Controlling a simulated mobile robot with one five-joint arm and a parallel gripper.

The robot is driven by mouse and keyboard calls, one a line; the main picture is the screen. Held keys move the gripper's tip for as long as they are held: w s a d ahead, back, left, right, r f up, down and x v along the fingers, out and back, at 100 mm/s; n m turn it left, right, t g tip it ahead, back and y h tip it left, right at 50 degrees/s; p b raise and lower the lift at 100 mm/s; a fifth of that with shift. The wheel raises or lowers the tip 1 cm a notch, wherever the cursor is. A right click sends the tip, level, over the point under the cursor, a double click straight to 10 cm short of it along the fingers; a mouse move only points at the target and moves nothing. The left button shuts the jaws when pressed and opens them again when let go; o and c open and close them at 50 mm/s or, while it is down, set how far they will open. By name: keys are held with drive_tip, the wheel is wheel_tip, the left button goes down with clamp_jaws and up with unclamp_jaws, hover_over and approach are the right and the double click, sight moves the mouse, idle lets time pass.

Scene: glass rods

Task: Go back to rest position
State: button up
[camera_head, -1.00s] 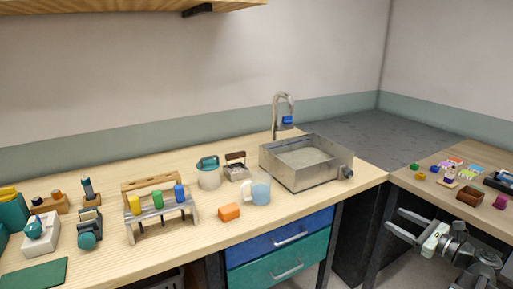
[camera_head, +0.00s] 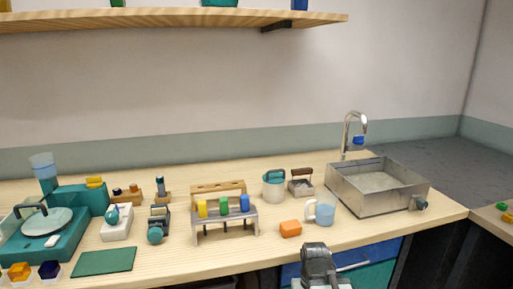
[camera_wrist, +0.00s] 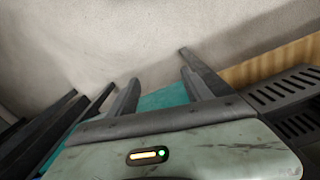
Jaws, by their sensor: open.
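My gripper (camera_wrist: 160,84) shows in the wrist view with its two dark fingers spread apart and nothing between them. Beyond the fingers are a pale wall and a strip of teal. In the head view a grey part of my arm (camera_head: 318,266) rises at the bottom centre, in front of the blue drawer (camera_head: 372,253). The fingers cannot be made out in the head view.
The wooden counter (camera_head: 285,258) holds a rack (camera_head: 226,216) with yellow, green and blue pieces, an orange block (camera_head: 290,229), a light-blue mug (camera_head: 321,212) and a metal sink (camera_head: 375,200). A shelf (camera_head: 180,20) hangs above. The wrist view shows dark slotted panels (camera_wrist: 285,90).

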wheel_tip(320, 180, up, 20)
drive_tip(key=p, duration=1.7)
drive_tip(key=shift+d+f, duration=0.15)
drive_tip(key=shift+d, duration=0.15)
